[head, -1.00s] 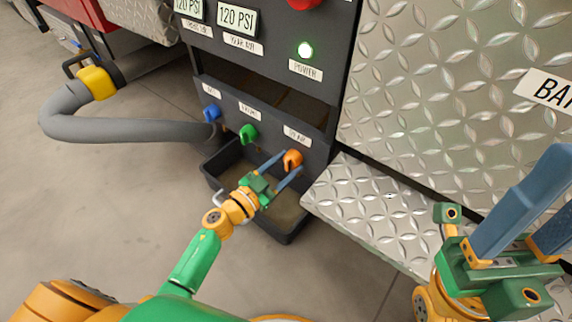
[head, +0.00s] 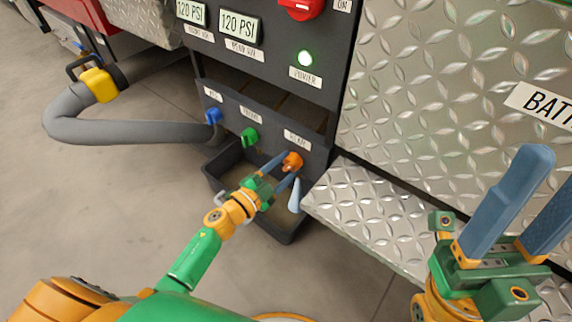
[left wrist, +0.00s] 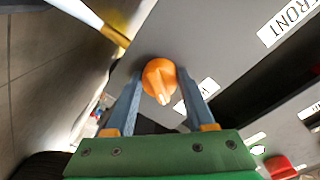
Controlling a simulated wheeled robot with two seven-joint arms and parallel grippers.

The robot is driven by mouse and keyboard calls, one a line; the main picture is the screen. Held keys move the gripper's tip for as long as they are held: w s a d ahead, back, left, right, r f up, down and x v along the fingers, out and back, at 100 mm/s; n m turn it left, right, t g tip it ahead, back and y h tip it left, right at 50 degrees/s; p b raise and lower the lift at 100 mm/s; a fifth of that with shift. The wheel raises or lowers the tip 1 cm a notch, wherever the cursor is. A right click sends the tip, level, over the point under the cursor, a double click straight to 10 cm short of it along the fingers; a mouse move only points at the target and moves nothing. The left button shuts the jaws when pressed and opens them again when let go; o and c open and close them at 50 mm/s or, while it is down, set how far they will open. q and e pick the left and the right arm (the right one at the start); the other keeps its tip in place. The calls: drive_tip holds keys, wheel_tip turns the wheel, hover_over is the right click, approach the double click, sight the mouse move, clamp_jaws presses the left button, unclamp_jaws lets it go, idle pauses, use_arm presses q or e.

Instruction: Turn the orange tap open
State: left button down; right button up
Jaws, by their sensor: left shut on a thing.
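The orange tap (head: 292,161) sits on the right of a row of three taps, low on the dark panel (head: 262,122). My left gripper (head: 284,171) is shut on the tap, with its jaws tilted. In the left wrist view the orange tap (left wrist: 158,75) lies between the two blue-grey fingers (left wrist: 160,92). A pale blue-white streak (head: 295,196), like flowing liquid, hangs below the tap. A pale streak (left wrist: 85,15) also shows in the left wrist view. My right gripper (head: 528,205) is open and empty at the lower right.
A green tap (head: 249,136) and a blue tap (head: 212,116) are left of the orange one. A dark open tray (head: 215,179) stands below them. A diamond-plate step (head: 360,205) juts out at the right. A grey hose (head: 90,129) with a yellow fitting is at left.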

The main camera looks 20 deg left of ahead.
use_arm(q)
drive_tip(key=m, duration=0.5)
drive_tip(key=shift+r, duration=0.15)
drive_tip(key=m+y, duration=0.1)
drive_tip(key=m, duration=0.4)
drive_tip(key=shift+r+m, duration=0.1)
drive_tip(key=shift+m, duration=0.2)
idle(0.3)
drive_tip(key=shift+c, duration=1.3)
unclamp_jaws()
drive_tip(key=p+v, duration=0.1)
drive_tip(key=v, duration=0.6)
